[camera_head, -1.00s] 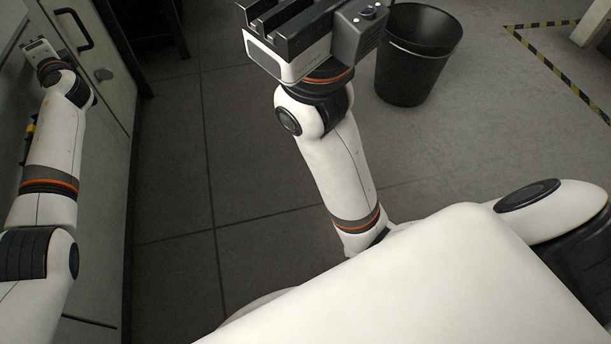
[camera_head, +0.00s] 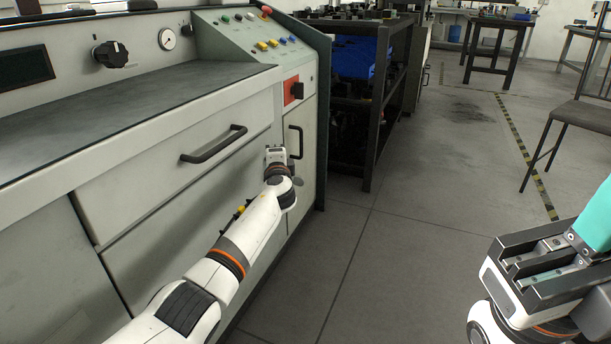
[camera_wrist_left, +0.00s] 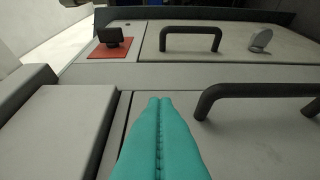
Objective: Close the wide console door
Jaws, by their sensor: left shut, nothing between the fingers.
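The grey console stands at the left in the head view. Its wide door (camera_head: 150,260) lies below the drawer and is partly hidden by my left arm. In the left wrist view the wide door (camera_wrist_left: 245,150) fills the lower right, with a black bar handle (camera_wrist_left: 255,93) and a thin dark gap along its edge. I cannot tell whether it is flush. My left gripper (camera_wrist_left: 160,100) is shut and empty, its teal fingers pointing at the door beside the handle; contact is unclear. My left wrist (camera_head: 276,158) hides the fingers in the head view. My right gripper (camera_head: 545,262) is away at lower right, partly cut off.
The drawer (camera_head: 180,180) with a black handle (camera_head: 213,145) is above the wide door. A narrow door (camera_head: 293,170) with its own handle is to the right, under a red switch plate (camera_head: 292,90). A dark rack (camera_head: 370,100) stands beyond. The floor (camera_head: 400,250) is clear.

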